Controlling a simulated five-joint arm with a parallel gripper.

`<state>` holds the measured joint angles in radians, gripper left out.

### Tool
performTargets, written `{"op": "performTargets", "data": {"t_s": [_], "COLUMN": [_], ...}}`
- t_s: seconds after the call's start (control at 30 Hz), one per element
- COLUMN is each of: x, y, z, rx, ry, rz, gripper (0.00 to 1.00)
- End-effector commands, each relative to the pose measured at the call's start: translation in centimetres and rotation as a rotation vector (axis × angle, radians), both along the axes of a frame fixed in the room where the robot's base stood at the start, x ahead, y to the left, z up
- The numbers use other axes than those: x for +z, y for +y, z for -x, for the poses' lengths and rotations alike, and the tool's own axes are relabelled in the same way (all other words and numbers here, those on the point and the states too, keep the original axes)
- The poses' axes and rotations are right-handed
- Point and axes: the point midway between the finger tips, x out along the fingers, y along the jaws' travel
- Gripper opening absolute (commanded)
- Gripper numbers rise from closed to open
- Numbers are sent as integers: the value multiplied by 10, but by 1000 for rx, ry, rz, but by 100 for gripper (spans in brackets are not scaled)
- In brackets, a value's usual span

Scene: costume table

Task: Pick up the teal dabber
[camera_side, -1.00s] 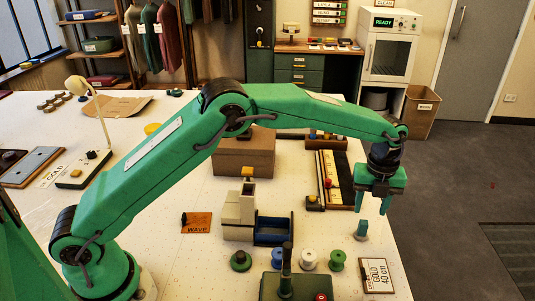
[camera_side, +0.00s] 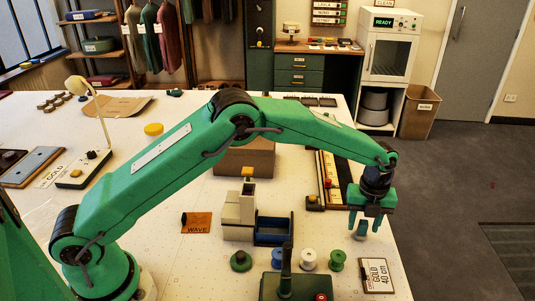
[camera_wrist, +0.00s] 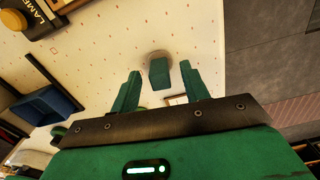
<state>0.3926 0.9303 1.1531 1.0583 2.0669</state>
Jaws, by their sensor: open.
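The teal dabber (camera_side: 361,231) stands on the white table near its right edge, its top partly hidden by my gripper. In the wrist view the dabber (camera_wrist: 159,73) shows as a teal block with a round grey base. My gripper (camera_side: 364,222) is open and low over it, pointing down, with a finger on either side of its upper part. In the wrist view the dabber lies between the fingertips of my gripper (camera_wrist: 160,72), with slim gaps. I cannot tell how deep the fingers reach along it.
A blue bin (camera_side: 273,232) is left of the dabber. A long dark rack (camera_side: 334,180) stands behind. The table edge is close on the right.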

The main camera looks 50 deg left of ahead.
Motion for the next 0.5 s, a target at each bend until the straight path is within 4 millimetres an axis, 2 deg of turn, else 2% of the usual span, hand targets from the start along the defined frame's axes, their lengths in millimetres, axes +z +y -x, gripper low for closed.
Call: {"op": "performTargets", "data": {"t_s": [0.17,0.5], "x": [-14,-16], "y": [0,0], "z": [0,0], "rx": [0,0], "ry": [0,0], "rz": [0,0], "gripper": [45,45]}}
